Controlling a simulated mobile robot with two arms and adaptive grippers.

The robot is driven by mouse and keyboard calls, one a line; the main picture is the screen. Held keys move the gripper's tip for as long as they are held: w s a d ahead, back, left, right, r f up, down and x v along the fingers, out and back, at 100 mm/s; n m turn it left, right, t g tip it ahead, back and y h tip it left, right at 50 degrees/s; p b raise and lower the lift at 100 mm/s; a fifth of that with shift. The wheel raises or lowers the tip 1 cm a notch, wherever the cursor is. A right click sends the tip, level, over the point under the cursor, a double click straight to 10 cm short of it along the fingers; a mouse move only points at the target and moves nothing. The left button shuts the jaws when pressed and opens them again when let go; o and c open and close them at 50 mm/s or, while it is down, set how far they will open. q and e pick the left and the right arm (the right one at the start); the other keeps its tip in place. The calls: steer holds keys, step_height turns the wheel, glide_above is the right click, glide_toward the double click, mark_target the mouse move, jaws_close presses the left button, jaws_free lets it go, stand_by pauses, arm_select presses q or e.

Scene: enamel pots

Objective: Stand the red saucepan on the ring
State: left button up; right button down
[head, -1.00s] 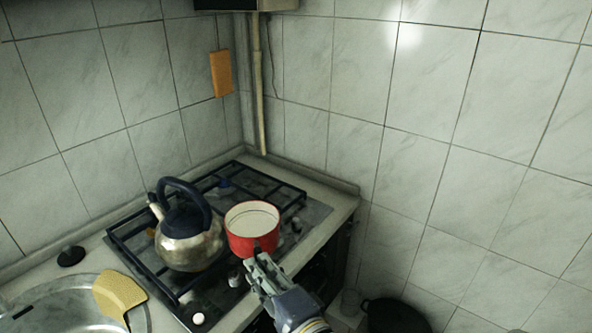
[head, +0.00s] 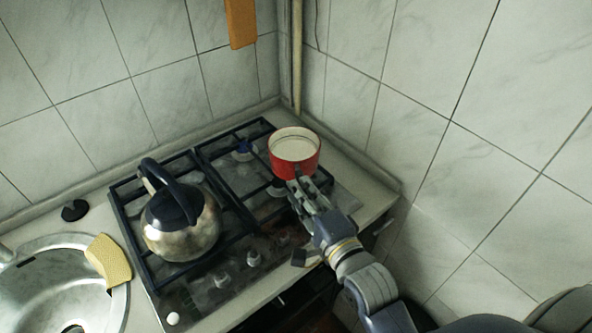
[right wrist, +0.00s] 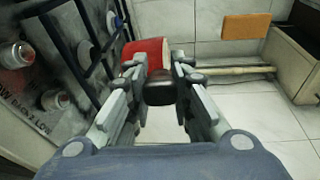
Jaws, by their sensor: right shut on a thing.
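The red saucepan (head: 294,157), cream inside, is upright over the right edge of the hob in the head view. My right gripper (head: 300,190) is shut on its dark handle, which also shows between the fingers in the right wrist view (right wrist: 159,88). Part of the pan's red wall (right wrist: 146,52) shows beyond the left finger there. The gas hob (head: 215,285) has black grates; a burner with a blue part (head: 243,151) lies left of the pan. I cannot tell whether the pan touches the grate. My left gripper is out of view.
A metal kettle (head: 182,228) with a dark handle stands on the left grate. A sink (head: 50,290) with a yellow sponge (head: 108,262) lies left of the hob. Knobs (head: 224,281) line the hob's front. Tiled walls (head: 450,190) close off the back and right.

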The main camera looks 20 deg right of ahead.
arm_select(q)
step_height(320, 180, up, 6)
steer(key=p, duration=0.5)
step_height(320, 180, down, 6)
steer(key=b, duration=0.6)
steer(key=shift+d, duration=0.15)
arm_select(e)
steer(key=w+a+f+n+y, duration=0.1)
steer(key=w+f+y, duration=0.1)
steer(key=f, duration=0.3)
steer(key=shift+w+a+f, duration=0.3)
steer(key=shift+w+f, duration=0.05)
steer(key=shift+w, duration=0.35)
arm_select(q)
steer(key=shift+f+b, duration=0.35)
steer(key=shift+b, duration=0.15)
arm_select(e)
steer(key=shift+f, duration=0.65)
steer(key=c, duration=1.3)
jaws_free()
steer(key=shift+s, duration=0.1)
steer(key=shift+c, duration=0.2)
steer(key=v, duration=1.2)
